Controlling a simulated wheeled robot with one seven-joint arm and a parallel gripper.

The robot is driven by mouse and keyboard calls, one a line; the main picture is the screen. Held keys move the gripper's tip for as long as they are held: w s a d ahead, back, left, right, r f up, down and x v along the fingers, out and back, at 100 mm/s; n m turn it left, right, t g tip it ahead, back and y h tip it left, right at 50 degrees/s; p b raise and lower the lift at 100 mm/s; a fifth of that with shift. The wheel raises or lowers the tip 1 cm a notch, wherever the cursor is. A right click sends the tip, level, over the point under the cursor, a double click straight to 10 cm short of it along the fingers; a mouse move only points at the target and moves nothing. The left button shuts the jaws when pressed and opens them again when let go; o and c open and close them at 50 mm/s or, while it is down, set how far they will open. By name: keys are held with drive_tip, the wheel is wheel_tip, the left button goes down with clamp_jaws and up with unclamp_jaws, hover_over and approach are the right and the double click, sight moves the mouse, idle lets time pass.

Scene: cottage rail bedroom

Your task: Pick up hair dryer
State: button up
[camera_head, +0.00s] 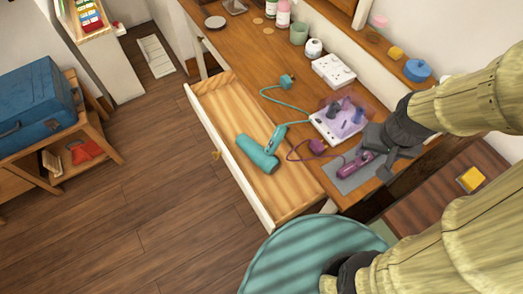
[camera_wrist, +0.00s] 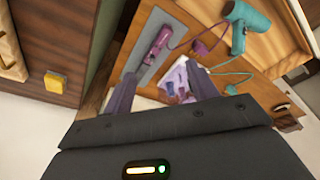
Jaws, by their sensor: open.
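A teal hair dryer (camera_head: 256,153) lies in the open wooden drawer, its handle toward the desk. A teal cord runs from it to a teal plug (camera_head: 287,80) on the desk. In the wrist view the hair dryer (camera_wrist: 250,20) is at the upper right, beyond the fingers. My gripper (camera_head: 378,148) is over the desk's near right end, to the right of the hair dryer and apart from it. In the wrist view its two dark fingers (camera_wrist: 163,76) are spread with nothing held between them.
A purple styling tool (camera_head: 353,167) lies on a grey mat (camera_head: 344,184) near my gripper, its cord leading to a purple plug (camera_head: 317,146). The open drawer (camera_head: 209,97) juts out. A round teal seat (camera_head: 300,258) stands in front.

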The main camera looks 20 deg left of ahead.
drive_tip(key=w+a+f+n+g+h+b, duration=0.25)
drive_tip(key=a+f+n+b, duration=0.25)
drive_tip(key=a+f+n, duration=0.4)
drive_tip(key=n+t+h+b, duration=0.4)
drive_tip(key=n+t+b, duration=0.65)
drive_tip(key=n, duration=1.05)
approach(269, 149)
drive_tip(key=shift+t, duration=0.7)
drive_tip(key=s, duration=0.1)
drive_tip(key=s+a, duration=0.1)
drive_tip(key=s, duration=0.1)
drive_tip(key=s+a+p, duration=0.1)
drive_tip(key=shift+s+a+r, duration=0.15)
drive_tip(key=shift+s+r, duration=0.2)
drive_tip(key=shift+r, duration=0.05)
drive_tip(key=x, duration=1.2)
drive_tip(key=shift+w+d, duration=0.15)
drive_tip(key=shift+d, duration=0.05)
drive_tip(key=shift+x, duration=2.55)
